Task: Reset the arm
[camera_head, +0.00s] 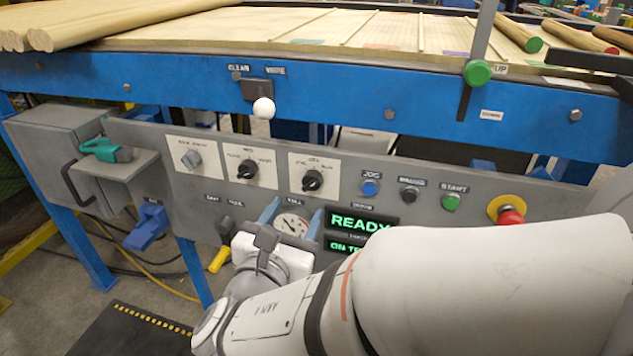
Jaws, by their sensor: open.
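My arm reaches in from the lower right, a large white link in front and a smaller jointed part bending up at the lower middle. My gripper (298,206) is at the end of it, in front of the grey control panel (140,134). I cannot tell whether the fingers touch the panel. The arm hides the panel's lower right part and part of a green-lit display (357,221) reading READY.
The panel carries dark knobs (312,180), a blue button (370,188), a green button (450,202) and a red emergency button (509,215) close above my arm. A white-balled lever (264,108) and a green-knobbed lever (477,73) stand at the blue beam (170,80). Wooden rods lie above.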

